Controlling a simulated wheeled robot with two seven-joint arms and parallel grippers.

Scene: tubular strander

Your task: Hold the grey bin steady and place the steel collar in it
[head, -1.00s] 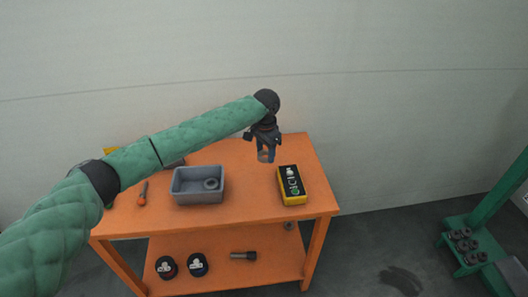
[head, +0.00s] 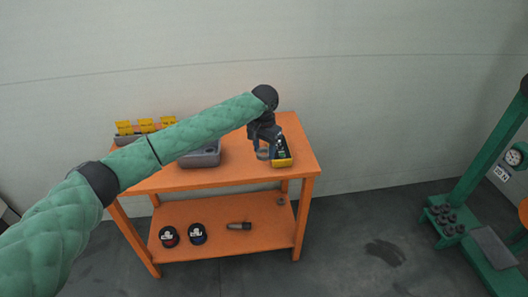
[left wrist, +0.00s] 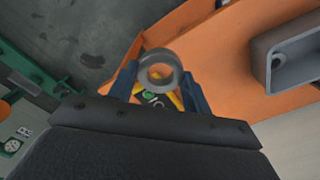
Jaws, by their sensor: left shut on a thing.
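My left gripper (head: 266,149) is shut on the steel collar (head: 262,154), a grey ring held above the orange table, in front of the yellow box from the head. In the left wrist view the collar (left wrist: 160,72) sits between the two blue fingers of the gripper (left wrist: 160,88), its hole facing the camera. The grey bin (head: 207,159) stands on the table left of the gripper, partly hidden by my left arm. In the left wrist view the bin (left wrist: 262,46) is at the upper right, apart from the gripper, with a ring inside. My right gripper is out of view.
The yellow box (head: 283,163) lies beside the gripper on the orange table (head: 225,176). Yellow-tagged grey containers (head: 128,139) stand at the back left. The lower shelf (head: 220,217) holds two dark round items and a dark cylinder. A green machine (head: 480,170) stands at the right.

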